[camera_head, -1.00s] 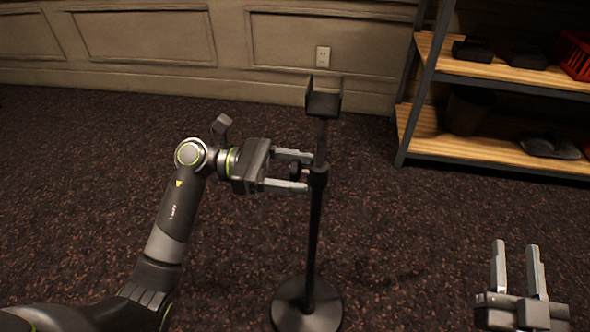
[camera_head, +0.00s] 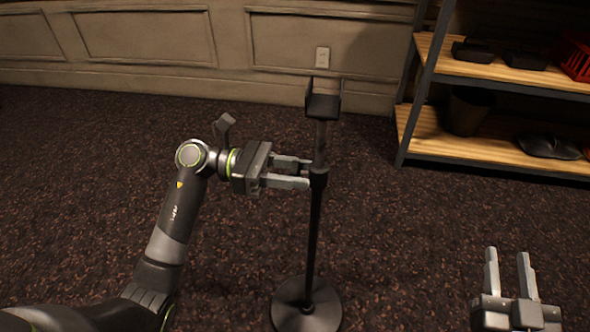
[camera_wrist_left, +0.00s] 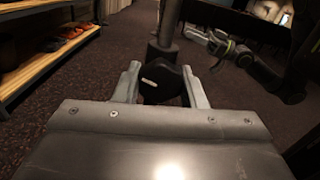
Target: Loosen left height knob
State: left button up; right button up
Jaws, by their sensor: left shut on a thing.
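A black stand (camera_head: 314,235) rises upright from a round base (camera_head: 306,305), with a forked bracket (camera_head: 323,104) on top. The height knob (camera_wrist_left: 162,84) is dark with a pale mark, and sits on the collar (camera_wrist_left: 162,53) of the stand's pole. My left gripper (camera_head: 308,173) reaches in from the left at the collar. In the left wrist view its two fingers (camera_wrist_left: 162,88) are on both sides of the knob, shut on it. In the head view the fingers hide the knob. My right gripper (camera_head: 508,270) is apart from the stand at the lower right, fingers spread and empty.
A shelf unit (camera_head: 490,155) with wooden boards stands at the back right, holding a dark bin (camera_head: 466,110), dark items and a red crate (camera_head: 578,55). A panelled wall is behind. The carpet around the stand is clear.

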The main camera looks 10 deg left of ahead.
pick_arm(q)
jog(key=o, duration=1)
jog(key=shift+a, duration=0.1)
jog(key=a, duration=1.7)
jog(key=shift+a, duration=0.15)
pick_arm(e)
jog(key=shift+f+g, duration=0.5)
jog(key=shift+f, duration=0.25)
